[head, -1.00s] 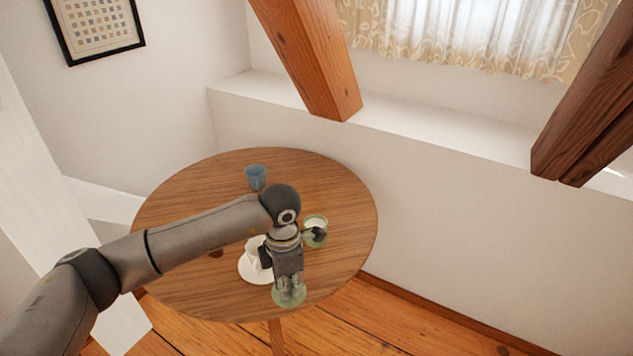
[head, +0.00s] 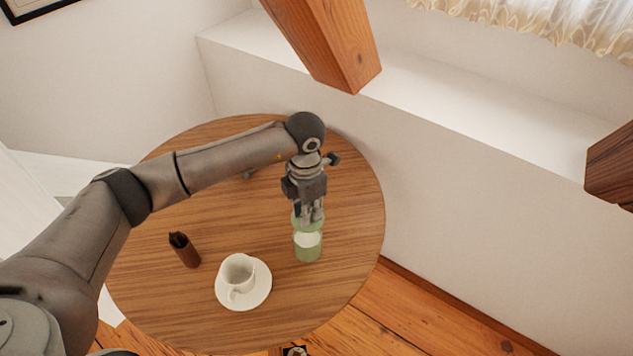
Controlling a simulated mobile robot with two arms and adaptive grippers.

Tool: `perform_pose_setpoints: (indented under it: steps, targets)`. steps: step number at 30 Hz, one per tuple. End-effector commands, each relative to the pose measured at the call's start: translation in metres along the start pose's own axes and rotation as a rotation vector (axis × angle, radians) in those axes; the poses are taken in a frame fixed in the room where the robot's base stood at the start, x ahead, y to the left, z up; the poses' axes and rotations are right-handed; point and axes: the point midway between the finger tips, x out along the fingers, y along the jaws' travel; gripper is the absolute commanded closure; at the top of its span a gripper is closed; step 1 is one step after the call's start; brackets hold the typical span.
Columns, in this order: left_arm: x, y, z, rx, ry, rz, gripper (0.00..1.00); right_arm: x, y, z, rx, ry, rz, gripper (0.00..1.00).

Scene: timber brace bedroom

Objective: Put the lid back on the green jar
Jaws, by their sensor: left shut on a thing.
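The green jar (head: 308,252) stands upright on the right part of the round wooden table, with a whitish area showing near its top. My left gripper (head: 311,218) points down over the far side of the jar and is shut on the green lid (head: 297,222). The fingers cover much of the lid. The lid overlaps the jar's upper edge in the picture; I cannot tell whether they touch. My right gripper is not in view.
A white cup (head: 238,272) on a saucer (head: 262,287) stands left of and nearer than the jar. A brown holder (head: 185,252) is farther left on the table (head: 150,290). A timber brace (head: 335,45) rises behind, before a white ledge (head: 450,100).

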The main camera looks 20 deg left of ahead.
Motion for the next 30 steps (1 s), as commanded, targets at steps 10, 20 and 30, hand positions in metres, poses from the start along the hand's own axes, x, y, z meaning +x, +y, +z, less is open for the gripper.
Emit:
perform_pose_setpoints:
  steps: [10, 20, 30]
  targets:
    - [0.011, 0.0, 0.0, 0.001, 0.001, -0.001, 1.0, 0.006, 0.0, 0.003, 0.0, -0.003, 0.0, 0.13]
    - [0.043, -0.001, -0.001, 0.001, 0.002, -0.001, 1.0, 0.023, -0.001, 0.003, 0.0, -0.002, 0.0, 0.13]
    - [0.064, 0.0, 0.0, 0.001, 0.0, 0.0, 1.0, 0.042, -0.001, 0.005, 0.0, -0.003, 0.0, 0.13]
